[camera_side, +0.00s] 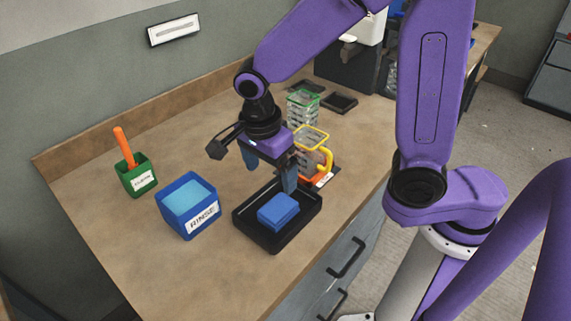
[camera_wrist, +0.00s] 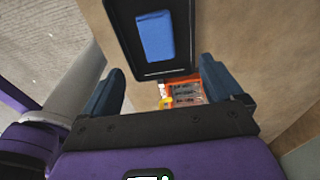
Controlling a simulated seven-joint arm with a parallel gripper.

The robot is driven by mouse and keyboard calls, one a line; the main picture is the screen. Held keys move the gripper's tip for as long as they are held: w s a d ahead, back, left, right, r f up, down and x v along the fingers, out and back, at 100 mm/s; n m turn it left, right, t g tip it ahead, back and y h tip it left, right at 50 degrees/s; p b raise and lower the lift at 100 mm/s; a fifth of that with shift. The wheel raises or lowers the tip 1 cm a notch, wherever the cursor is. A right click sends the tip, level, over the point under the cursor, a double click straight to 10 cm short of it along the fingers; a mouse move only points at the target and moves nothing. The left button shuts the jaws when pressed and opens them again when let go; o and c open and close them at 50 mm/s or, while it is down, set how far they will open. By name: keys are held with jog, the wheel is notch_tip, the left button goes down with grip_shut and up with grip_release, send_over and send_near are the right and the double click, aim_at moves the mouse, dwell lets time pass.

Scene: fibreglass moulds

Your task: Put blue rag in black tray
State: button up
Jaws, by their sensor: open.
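The blue rag (camera_side: 278,211) is a folded block lying inside the black tray (camera_side: 262,241) on the bench. In the wrist view the rag (camera_wrist: 155,36) also lies in the tray (camera_wrist: 118,30), near the top of the picture. My gripper (camera_side: 270,178) is open and empty, its two fingers pointing down above the far side of the tray. In the wrist view my gripper (camera_wrist: 162,80) has its fingers wide apart, with the rag beyond them. The rag is clear of both fingers.
A blue bin marked RINSE (camera_side: 187,213) stands left of the tray. A green holder (camera_side: 138,178) with an orange handle stands further left. An orange-and-yellow rack (camera_side: 318,160) is just behind the tray, partly hidden by my gripper. The front left bench is clear.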

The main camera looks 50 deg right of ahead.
jog(key=s+d+r+n+y, duration=0.1)
jog(key=s+d+n, duration=0.5)
jog(key=n, duration=0.9)
jog(key=s+d+r+n, duration=0.2)
jog(key=s+d+n, duration=0.4)
jog(key=s+n, duration=0.4)
jog(key=n, duration=0.5)
jog(key=shift+s+d+r+n+y, duration=0.15)
jog(key=shift+s+r+n+y, duration=0.15)
jog(key=shift+s+y, duration=0.1)
